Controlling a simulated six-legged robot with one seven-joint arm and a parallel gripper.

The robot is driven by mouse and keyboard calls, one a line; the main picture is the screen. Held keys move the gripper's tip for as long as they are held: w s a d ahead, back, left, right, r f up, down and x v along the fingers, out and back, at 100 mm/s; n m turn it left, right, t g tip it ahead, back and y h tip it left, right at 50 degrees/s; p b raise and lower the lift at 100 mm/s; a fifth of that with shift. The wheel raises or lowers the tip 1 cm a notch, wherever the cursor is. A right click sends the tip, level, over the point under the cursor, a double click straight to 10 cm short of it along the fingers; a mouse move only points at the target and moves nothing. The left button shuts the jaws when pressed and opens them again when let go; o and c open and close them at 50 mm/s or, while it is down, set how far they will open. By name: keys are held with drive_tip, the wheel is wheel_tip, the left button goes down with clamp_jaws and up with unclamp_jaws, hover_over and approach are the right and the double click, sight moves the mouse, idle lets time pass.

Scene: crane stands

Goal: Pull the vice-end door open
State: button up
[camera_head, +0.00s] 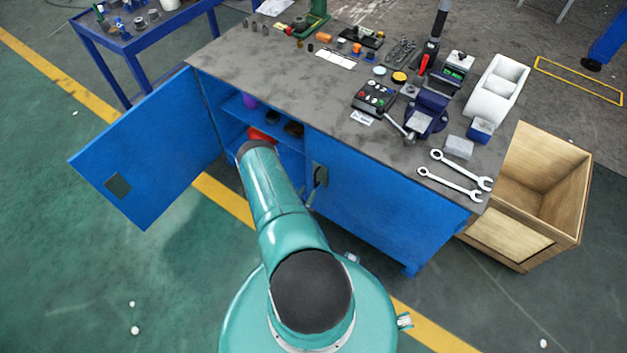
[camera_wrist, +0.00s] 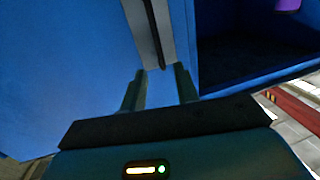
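The bench cabinet's right, vice-end door (camera_head: 385,205) is blue and looks shut. A dark handle (camera_head: 320,178) sits near its left edge, below the bench top with the vice (camera_head: 428,112). My arm hides much of the cabinet's middle in the head view. My gripper (camera_wrist: 160,80) shows in the wrist view with its two fingers apart. A grey upright strip (camera_wrist: 150,30), perhaps the handle or door edge, ends between the fingertips. Contact cannot be made out. A blue panel (camera_wrist: 75,75) fills the left of that view, with the dark cabinet inside on the right.
The left door (camera_head: 150,150) stands wide open. Inside are a purple item (camera_head: 249,101) and a red item (camera_head: 262,135) on shelves. A wooden crate (camera_head: 575,205) stands against the bench's right end. Tools and wrenches (camera_head: 450,187) lie on top. Green floor in front is mostly clear.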

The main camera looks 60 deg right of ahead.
sight(315, 178)
drive_tip(key=d, duration=0.7)
drive_tip(key=shift+w, duration=0.15)
drive_tip(key=shift+a, duration=0.1)
drive_tip(key=shift+c, duration=0.4)
clamp_jaws()
